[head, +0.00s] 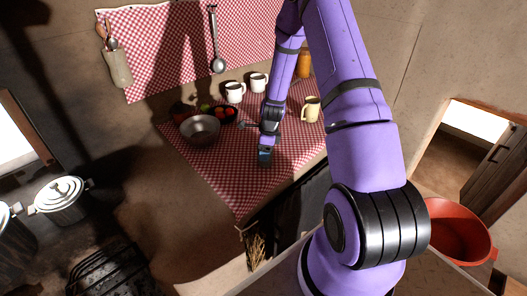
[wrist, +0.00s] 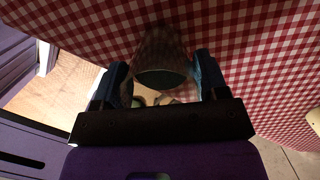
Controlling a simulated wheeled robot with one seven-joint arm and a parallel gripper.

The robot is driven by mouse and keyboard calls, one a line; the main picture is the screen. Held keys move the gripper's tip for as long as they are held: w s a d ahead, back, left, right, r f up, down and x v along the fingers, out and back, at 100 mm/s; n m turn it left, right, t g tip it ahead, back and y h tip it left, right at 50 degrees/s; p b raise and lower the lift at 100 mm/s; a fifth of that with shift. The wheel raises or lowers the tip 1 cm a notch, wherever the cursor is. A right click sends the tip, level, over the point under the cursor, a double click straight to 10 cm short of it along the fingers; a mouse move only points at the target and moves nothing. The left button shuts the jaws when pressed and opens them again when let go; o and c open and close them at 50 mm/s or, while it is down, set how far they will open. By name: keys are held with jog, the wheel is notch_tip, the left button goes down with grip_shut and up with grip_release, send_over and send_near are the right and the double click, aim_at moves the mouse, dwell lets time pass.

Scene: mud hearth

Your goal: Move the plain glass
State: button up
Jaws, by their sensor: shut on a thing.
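The plain glass (wrist: 160,52) is clear and shows between my two fingers in the wrist view. Its round rim or base faces the camera, with the checked cloth behind it. My gripper (wrist: 160,80) is shut on the glass, one blue finger on each side. In the head view my gripper (head: 264,157) is over the front part of the table with the red-and-white checked cloth (head: 228,180). The glass cannot be made out there. I cannot tell whether the glass touches the cloth.
Behind my gripper stand a metal bowl (head: 200,129), fruit (head: 222,112), two white mugs (head: 235,92) and (head: 258,82), and a yellow jug (head: 311,109). The cloth left of my gripper, towards the front edge, is clear. A red tub (head: 460,232) stands at right.

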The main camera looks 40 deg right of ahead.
jog(key=shift+s+d, duration=0.1)
jog(key=shift+s, duration=0.2)
jog(key=o, duration=1.1)
jog(key=r, duration=0.7)
jog(key=s+d+r, duration=0.1)
jog(key=r, duration=0.2)
jog(key=shift+s+d+r, duration=0.1)
jog(key=shift+r, duration=0.25)
